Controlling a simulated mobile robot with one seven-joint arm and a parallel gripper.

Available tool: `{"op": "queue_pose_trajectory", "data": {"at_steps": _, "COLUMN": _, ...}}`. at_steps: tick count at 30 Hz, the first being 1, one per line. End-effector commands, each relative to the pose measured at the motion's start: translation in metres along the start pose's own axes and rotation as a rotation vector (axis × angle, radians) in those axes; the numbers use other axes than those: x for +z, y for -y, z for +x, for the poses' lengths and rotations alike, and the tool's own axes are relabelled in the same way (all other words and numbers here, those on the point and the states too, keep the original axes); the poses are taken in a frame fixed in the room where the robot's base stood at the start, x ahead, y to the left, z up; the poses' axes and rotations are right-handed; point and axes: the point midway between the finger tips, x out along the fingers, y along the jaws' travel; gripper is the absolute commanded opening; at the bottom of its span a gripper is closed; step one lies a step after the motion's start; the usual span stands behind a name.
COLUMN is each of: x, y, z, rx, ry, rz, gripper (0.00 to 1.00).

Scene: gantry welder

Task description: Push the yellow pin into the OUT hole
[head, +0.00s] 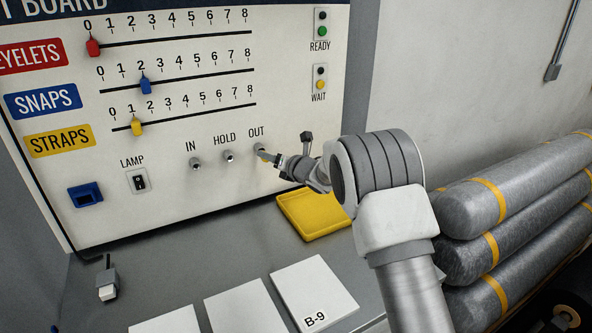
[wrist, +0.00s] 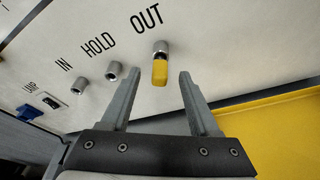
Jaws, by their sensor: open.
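The yellow pin (wrist: 160,73) sits at the OUT hole (wrist: 161,47), its yellow end sticking out of the grey metal collar with a dark band between. How deep it sits cannot be told. My gripper (wrist: 158,80) is open, its two fingers apart on either side of the pin's yellow end with gaps showing on both sides. In the head view my gripper (head: 274,158) is close to the panel at the OUT hole (head: 259,147), and the pin is mostly hidden there. The IN hole (head: 195,163) and HOLD hole (head: 229,156) look empty.
A yellow tray (head: 316,229) lies on the grey bench below the panel. White cards (head: 318,299) lie nearer. Grey cylinders (head: 480,205) are stacked at right. Above are three sliders, including the yellow one (head: 137,127); a lamp switch (head: 139,181) is left of the holes.

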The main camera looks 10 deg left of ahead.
Motion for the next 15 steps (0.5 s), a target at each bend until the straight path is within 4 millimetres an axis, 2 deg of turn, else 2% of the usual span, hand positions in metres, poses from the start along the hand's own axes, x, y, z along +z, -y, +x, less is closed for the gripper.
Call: {"op": "queue_pose_trajectory", "data": {"at_steps": 15, "x": 0.000, "y": 0.001, "z": -0.092, "rx": -0.001, "ry": 0.003, "rz": 0.000, "gripper": 0.62}}
